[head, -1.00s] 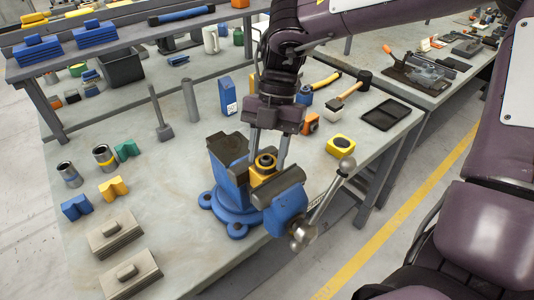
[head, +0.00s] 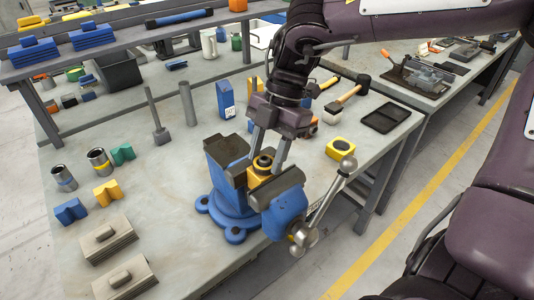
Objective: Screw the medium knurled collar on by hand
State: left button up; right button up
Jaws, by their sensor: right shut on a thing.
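A blue bench vise (head: 233,205) stands near the bench's front edge. A yellow block (head: 254,178) sits between its jaws. A small dark round collar (head: 263,162) with a yellowish centre is on top of the block; I take it to be the knurled collar. My right gripper (head: 268,160) points down over the vise, one finger on each side of the collar, shut on it. Its fingers partly hide the collar, so I cannot tell how far down it sits or see any thread. My left gripper is not in view.
The vise's handle (head: 325,205) sticks up at its right. A yellow block with a dark hole (head: 340,149), a mallet (head: 345,105) and a black tray (head: 384,117) lie to the right.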

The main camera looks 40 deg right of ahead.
jog(key=o, duration=1.2)
jog(key=shift+m, duration=0.3)
